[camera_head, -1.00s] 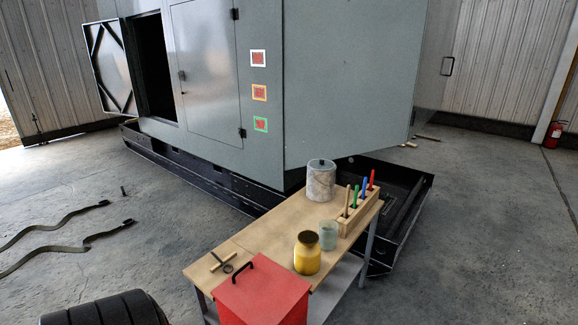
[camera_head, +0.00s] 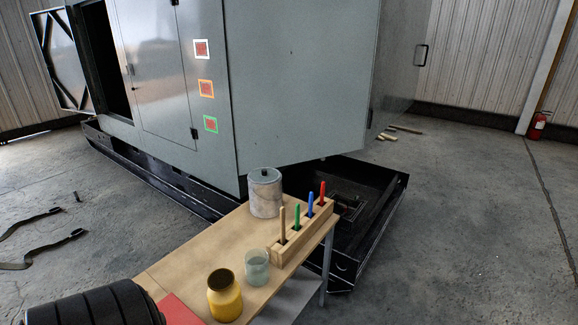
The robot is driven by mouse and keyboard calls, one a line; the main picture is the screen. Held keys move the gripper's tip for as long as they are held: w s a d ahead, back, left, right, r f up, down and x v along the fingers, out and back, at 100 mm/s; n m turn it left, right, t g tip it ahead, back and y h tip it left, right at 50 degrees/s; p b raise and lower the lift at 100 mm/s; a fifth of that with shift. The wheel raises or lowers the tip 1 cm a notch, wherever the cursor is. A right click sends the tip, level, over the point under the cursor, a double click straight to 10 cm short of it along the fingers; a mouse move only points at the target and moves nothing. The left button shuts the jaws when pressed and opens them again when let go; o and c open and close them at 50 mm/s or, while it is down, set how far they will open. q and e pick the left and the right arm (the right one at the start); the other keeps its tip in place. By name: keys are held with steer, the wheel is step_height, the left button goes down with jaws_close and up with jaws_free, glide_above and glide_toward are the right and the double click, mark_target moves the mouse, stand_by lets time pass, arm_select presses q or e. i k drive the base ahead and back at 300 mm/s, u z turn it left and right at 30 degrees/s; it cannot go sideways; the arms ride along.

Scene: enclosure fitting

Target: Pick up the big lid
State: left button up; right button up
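A marbled grey canister (camera_head: 265,197) stands upright at the far end of the wooden workbench (camera_head: 195,248). Its round grey lid (camera_head: 264,175) has a small dark knob and sits on top. A yellow jar (camera_head: 225,300) with a dark brown top stands at the near end. Only a corner of a red surface (camera_head: 180,313) shows at the bottom edge. I cannot tell for certain which part is the big lid. Neither gripper is in view; a black ribbed shape at the lower left may be part of my arm.
A wooden rack (camera_head: 303,235) holds several coloured sticks along the bench's right edge. A pale green glass cup (camera_head: 256,267) stands by the yellow jar. A large grey enclosure (camera_head: 290,90) rises behind the bench.

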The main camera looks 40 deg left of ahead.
mark_target(263, 175)
steer(key=i, duration=2.75)
steer(key=u, duration=2)
